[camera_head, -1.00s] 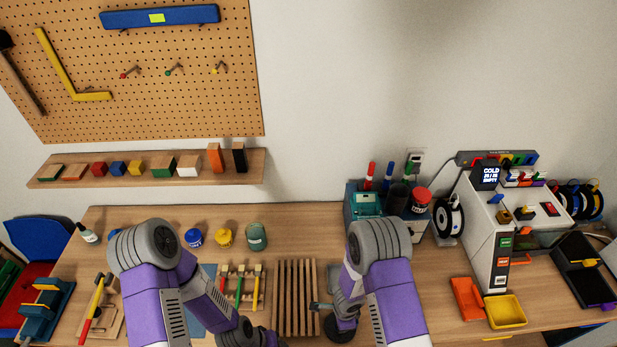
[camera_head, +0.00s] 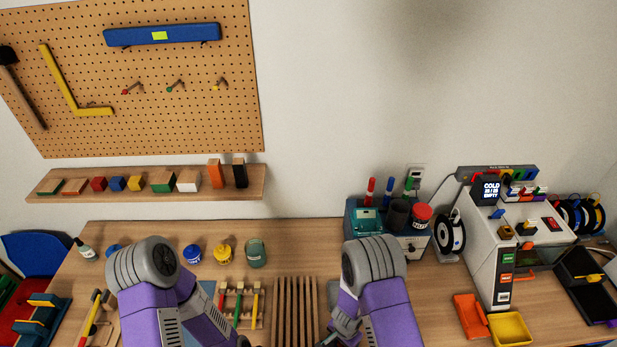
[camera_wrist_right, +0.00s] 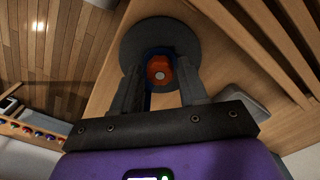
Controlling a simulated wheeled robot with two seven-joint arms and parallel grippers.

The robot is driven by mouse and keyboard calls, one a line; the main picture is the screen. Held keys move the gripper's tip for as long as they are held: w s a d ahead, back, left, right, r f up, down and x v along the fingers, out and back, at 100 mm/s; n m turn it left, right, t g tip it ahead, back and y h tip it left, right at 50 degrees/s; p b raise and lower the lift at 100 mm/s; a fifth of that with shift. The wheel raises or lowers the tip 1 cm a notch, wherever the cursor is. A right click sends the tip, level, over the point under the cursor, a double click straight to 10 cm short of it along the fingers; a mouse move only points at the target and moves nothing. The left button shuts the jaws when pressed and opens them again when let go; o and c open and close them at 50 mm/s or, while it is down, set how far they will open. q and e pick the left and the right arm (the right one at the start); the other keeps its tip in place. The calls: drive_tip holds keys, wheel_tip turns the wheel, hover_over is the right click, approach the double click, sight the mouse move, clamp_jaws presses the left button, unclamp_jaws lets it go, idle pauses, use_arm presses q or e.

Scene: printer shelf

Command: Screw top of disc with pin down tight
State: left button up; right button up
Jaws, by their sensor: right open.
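In the right wrist view, a dark grey round disc (camera_wrist_right: 131,46) lies on the wooden table. An orange-red top (camera_wrist_right: 159,67) with a pale round spot at its middle sits over the disc, with a blue part (camera_wrist_right: 148,97) beside and under it. My right gripper (camera_wrist_right: 160,85) is open, one dark finger on each side of the orange-red top. I cannot tell whether the fingers touch it. In the head view the disc is out of frame, and my left arm runs off the bottom edge with its gripper out of sight.
A slatted wooden rack (camera_head: 293,310) stands between my arms, beside a holder with coloured sticks (camera_head: 240,305). Several jars line the table's back. A printer (camera_head: 520,240), an orange tray (camera_head: 470,315) and a yellow tray (camera_head: 510,328) are at the right.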

drive_tip(key=n+b, duration=0.1)
drive_tip(key=n, duration=0.4)
drive_tip(key=shift+f, duration=0.1)
drive_tip(key=n, duration=0.4)
drive_tip(key=shift+b, duration=0.35)
